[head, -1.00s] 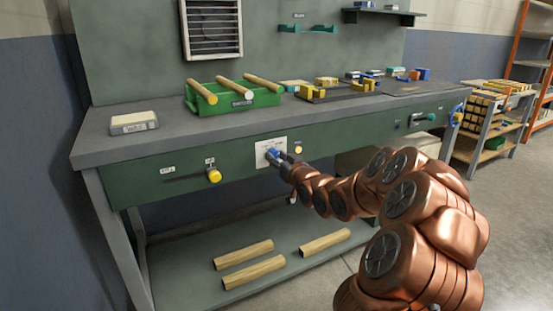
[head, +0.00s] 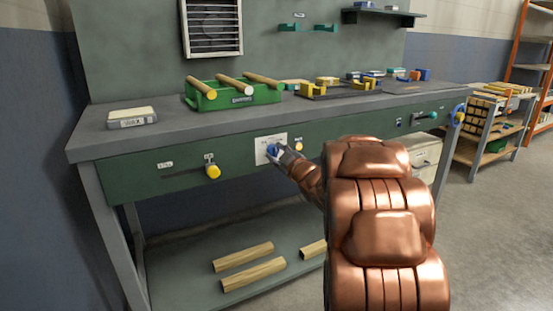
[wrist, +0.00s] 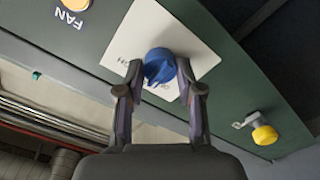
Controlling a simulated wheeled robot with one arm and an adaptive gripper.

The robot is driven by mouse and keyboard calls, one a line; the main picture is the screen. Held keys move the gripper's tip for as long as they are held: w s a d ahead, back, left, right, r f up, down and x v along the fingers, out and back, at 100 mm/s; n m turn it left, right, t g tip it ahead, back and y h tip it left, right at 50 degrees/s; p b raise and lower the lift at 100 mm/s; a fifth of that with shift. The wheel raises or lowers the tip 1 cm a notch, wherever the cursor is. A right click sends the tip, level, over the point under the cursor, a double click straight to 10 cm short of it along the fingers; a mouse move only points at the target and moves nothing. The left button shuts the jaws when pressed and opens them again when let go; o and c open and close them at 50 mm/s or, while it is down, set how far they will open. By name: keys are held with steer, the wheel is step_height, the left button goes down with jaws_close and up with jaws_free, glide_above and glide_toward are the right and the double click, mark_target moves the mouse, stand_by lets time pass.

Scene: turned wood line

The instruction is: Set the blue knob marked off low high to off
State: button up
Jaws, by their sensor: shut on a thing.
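The blue knob (wrist: 159,66) sits on a white label plate (wrist: 190,40) on the bench's green front panel. In the wrist view the plate appears tilted and its lettering is mostly covered, so I cannot read the setting. In the head view the knob (head: 272,150) shows small on the plate (head: 262,144), left of my gripper (head: 279,152). My gripper (wrist: 159,72) is shut on the blue knob, one finger at each side of it.
A yellow knob (head: 213,172) on a slot is left of the plate. A yellow button (head: 299,146), labelled FAN in the wrist view (wrist: 75,4), is close on the right. A green crate (head: 232,96) with wooden rods stands on the bench top (head: 180,125).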

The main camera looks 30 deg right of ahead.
steer(key=n+b, duration=0.1)
steer(key=n, duration=0.3)
steer(key=shift+f+n+b, duration=0.1)
steer(key=shift+n+b, duration=0.2)
steer(key=shift+b, duration=0.1)
steer(key=shift+n+b, duration=0.7)
steer(key=shift+n, duration=1.3)
steer(key=shift+r, duration=0.2)
steer(key=o, duration=1.1)
steer(key=shift+o, duration=0.2)
steer(key=shift+f, duration=0.1)
steer(key=shift+s, duration=0.55)
steer(key=s+a, duration=0.1)
steer(key=s, duration=0.9)
steer(key=shift+s, duration=0.4)
